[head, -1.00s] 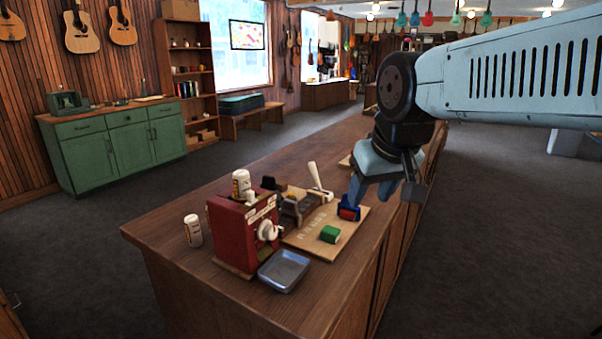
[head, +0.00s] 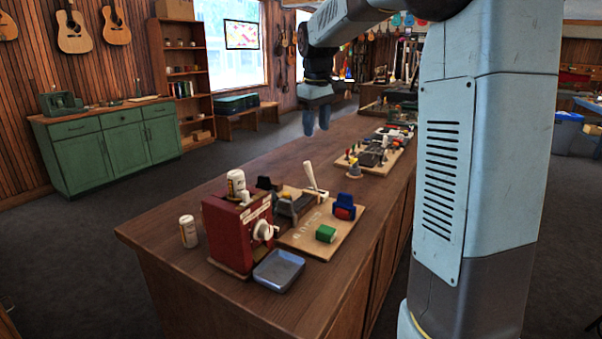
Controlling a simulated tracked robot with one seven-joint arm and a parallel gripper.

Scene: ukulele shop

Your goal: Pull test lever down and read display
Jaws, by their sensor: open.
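A lever with a white handle (head: 311,176) stands tilted on a wooden test board (head: 299,240) on the counter. Its handle leans up and to the left. I cannot make out a readable display. My gripper (head: 317,122) is open and empty, fingers pointing down, in the air above the far part of the counter. It is well apart from the lever.
A red machine (head: 228,237) with a white knob stands left of the board, a grey tray (head: 278,270) before it and a white bottle (head: 188,231) beside it. Another board (head: 372,155) with small parts lies farther back. The counter's (head: 165,232) near left corner is bare.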

